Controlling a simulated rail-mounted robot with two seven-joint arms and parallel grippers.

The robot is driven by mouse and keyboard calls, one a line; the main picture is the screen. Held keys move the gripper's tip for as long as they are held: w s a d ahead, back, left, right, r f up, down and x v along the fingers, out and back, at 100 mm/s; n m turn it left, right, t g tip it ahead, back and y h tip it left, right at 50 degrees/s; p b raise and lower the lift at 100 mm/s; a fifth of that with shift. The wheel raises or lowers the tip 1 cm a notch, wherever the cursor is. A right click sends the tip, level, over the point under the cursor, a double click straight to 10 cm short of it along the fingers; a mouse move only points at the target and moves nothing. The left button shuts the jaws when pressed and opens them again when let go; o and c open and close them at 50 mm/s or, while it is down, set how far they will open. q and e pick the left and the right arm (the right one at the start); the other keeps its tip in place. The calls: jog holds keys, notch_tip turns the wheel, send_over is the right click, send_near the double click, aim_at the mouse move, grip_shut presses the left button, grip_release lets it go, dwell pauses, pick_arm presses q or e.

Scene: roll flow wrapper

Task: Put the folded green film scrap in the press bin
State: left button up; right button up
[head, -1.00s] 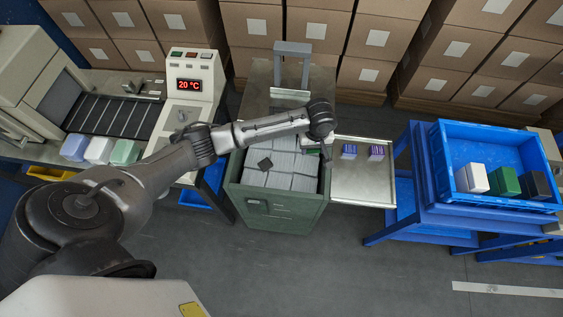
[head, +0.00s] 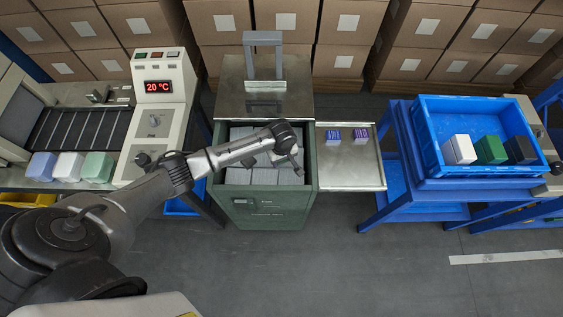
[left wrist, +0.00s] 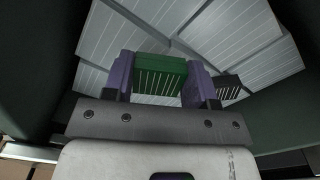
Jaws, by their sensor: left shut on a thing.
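The folded green film scrap (left wrist: 160,75) is a small green block with pale stripes, seen in the left wrist view. My left gripper (left wrist: 160,85) is shut on it, with a purple-faced finger on each side. The press bin (head: 268,208) is a dark green open-topped box in the head view, with grey blocks lining its inside. My left gripper (head: 296,168) is over the bin's opening near its right side, pointing down. The scrap is hidden by the gripper in the head view. A dark striped piece (left wrist: 229,88) lies on the grey blocks. My right gripper is not in view.
A metal side shelf (head: 355,172) right of the bin holds two small purple-blue packs (head: 333,135). A blue crate (head: 432,150) with white, green and black blocks stands further right. A conveyor machine (head: 160,110) is at left. A metal handle frame (head: 263,45) rises behind the bin.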

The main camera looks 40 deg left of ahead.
aim_at(282, 163)
pick_arm(q)
notch_tip(282, 163, down, 2)
jog(key=shift+f+b, duration=0.25)
jog(key=shift+b, duration=0.15)
jog(key=shift+f, duration=0.25)
jog(key=shift+f, duration=0.15)
jog(key=o, duration=0.9)
notch_tip(282, 163, up, 11)
jog(key=p, duration=0.3)
jog(key=shift+p, duration=0.3)
jog(key=shift+r, duration=0.7)
